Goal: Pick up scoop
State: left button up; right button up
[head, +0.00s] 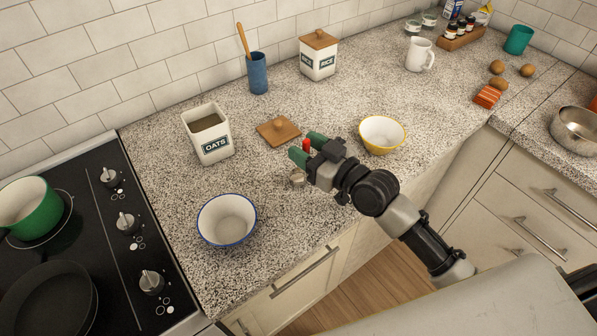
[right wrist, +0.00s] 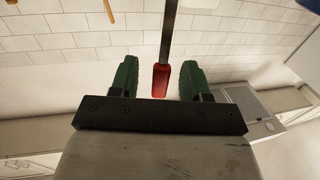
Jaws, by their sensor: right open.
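The scoop has a red handle (head: 306,145) and a small metal bowl (head: 297,178) just below my gripper. My right gripper (head: 307,149) is above the counter, with its green fingers apart. The red handle shows between the fingers. In the right wrist view, the red handle (right wrist: 160,80) lies between the two green fingers (right wrist: 159,72), with a gap on each side, and a grey shaft runs from it to the picture's top edge. Part of the scoop is hidden by the gripper in the head view. My left gripper is not in view.
An open OATS canister (head: 211,138), its wooden lid (head: 278,131) and a white bowl (head: 227,220) are left of the gripper. A yellow-rimmed bowl (head: 381,135) is close on the right. A stove (head: 95,240) is at far left. Speckled counter between them is clear.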

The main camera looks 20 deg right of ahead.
jog(key=shift+x, duration=1.1)
jog(key=shift+w, duration=0.15)
grip_shut()
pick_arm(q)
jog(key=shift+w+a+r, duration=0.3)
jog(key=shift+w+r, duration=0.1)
pick_arm(e)
jog(key=shift+r, duration=0.1)
